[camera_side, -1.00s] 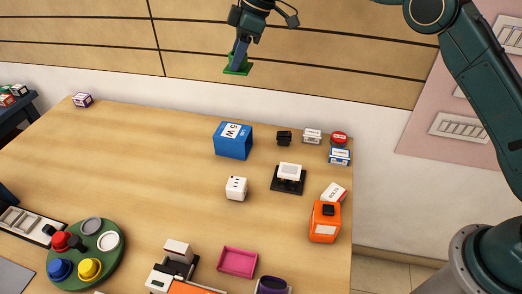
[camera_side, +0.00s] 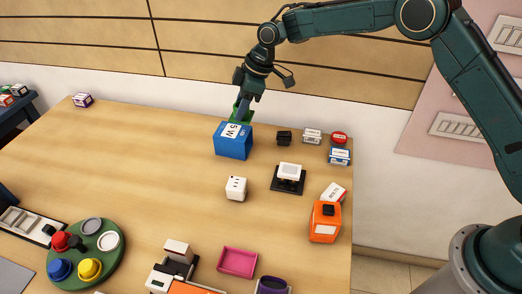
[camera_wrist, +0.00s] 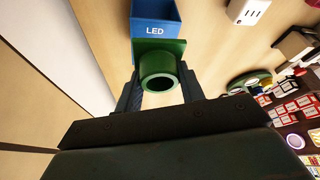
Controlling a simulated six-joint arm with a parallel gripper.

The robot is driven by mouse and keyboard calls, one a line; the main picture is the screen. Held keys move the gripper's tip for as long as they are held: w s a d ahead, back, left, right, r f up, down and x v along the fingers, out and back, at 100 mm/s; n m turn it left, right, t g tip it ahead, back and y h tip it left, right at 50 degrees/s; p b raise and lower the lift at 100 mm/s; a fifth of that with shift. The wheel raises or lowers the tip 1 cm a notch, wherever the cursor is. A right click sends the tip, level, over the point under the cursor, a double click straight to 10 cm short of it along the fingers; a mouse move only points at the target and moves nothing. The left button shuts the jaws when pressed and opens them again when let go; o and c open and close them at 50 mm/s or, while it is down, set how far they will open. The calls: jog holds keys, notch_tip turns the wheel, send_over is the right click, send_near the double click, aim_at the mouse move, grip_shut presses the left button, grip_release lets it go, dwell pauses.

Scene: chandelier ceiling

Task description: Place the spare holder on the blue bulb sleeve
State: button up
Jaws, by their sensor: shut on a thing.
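The blue bulb sleeve (camera_side: 233,146) is a blue box marked 5W, standing on the wooden table towards the wall. In the wrist view the sleeve (camera_wrist: 158,14) shows its LED label at the top. My gripper (camera_side: 243,108) is shut on the green spare holder (camera_side: 236,117), a square plate with a round collar. In the wrist view the holder (camera_wrist: 161,62) sits between my fingers (camera_wrist: 161,88), its collar facing the camera. The holder is at the back top edge of the sleeve. I cannot tell whether they touch; the sleeve partly hides it.
A white cube (camera_side: 236,188) and a white switch on a black base (camera_side: 288,180) stand in front. Small boxes line the back right, with an orange box (camera_side: 325,222) nearer. A green round tray (camera_side: 112,262) is front left.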

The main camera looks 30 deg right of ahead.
aim_at(243, 133)
jog(key=shift+f, duration=0.45)
jog(key=shift+f, duration=2.15)
jog(key=shift+f, duration=0.15)
jog(key=o, duration=1)
jog(key=shift+o, duration=0.2)
jog(key=v, duration=1.2)
jog(key=shift+r, duration=0.25)
